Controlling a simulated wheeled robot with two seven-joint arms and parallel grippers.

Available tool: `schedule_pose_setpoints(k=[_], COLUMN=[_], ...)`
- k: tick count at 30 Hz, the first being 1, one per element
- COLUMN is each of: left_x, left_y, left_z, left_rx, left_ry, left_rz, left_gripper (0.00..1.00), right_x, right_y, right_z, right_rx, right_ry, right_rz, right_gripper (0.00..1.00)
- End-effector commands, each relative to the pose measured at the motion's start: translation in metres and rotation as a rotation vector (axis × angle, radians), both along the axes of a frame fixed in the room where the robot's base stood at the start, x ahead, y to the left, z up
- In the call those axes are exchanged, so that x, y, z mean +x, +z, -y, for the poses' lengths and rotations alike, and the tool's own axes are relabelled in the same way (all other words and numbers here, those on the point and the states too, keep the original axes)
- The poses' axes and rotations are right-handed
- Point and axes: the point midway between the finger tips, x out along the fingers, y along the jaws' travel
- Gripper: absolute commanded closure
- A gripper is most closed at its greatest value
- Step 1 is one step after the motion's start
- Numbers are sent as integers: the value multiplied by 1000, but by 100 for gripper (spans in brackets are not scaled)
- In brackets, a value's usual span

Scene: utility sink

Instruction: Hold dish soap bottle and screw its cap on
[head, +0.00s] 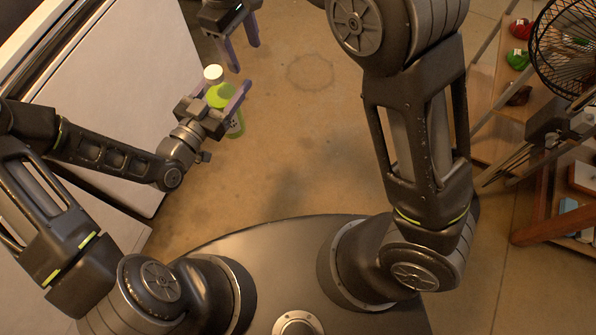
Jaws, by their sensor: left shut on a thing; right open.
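A green dish soap bottle (219,97) is held roughly upright in my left gripper (239,108), left of centre. My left gripper is shut on the bottle's body, and its fingers hide part of it. A white cap (213,73) is at the top of the bottle. I cannot tell whether it is seated or only resting there. My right gripper (244,55) is above the bottle and cap near the top edge. Its purple fingers are apart and empty, pointing down.
White cabinet or appliance fronts (130,110) stand close at the left. At the right are a wooden shelf (500,120) with red and green items (518,60) and a black fan (570,45). The concrete floor (300,150) in the middle is clear.

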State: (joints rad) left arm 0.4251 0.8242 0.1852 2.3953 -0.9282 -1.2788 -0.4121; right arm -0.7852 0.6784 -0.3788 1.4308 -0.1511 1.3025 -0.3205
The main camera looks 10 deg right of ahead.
Motion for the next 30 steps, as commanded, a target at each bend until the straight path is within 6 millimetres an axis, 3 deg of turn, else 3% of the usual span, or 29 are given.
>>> schedule_pose_setpoints(k=[3,5,9,12,15,18,22,25,30], left_x=[0,0,0,0,0,0,0,0,0], left_y=[1,1,1,1,1,1,1,1,1], left_z=[0,0,0,0,0,0,0,0,0], left_rx=[-1,-1,-1,-1,-1,-1,-1,-1,-1], left_ry=[-1,-1,0,0,0,-1,0,-1,0], left_rz=[3,3,3,3,3,3,3,3,3], left_gripper=[100,100,100,100,100,100,100,100,100], right_x=[5,-2,-38,-76,-119,-160,-200,-219,-231], right_y=[-66,-113,-211,-267,-307,-331,-342,-343,-342], right_z=[58,77,85,86,84,79,74,71,70], right_rx=[-61,-45,83,172,253,320,379,405,423], right_ry=[-92,-142,-284,-411,-554,-699,-857,-939,-999], right_rz=[-36,-54,-77,-88,-95,-94,-83,-74,-61], right_gripper=[42,42,42,42,42,42,42,42,42])
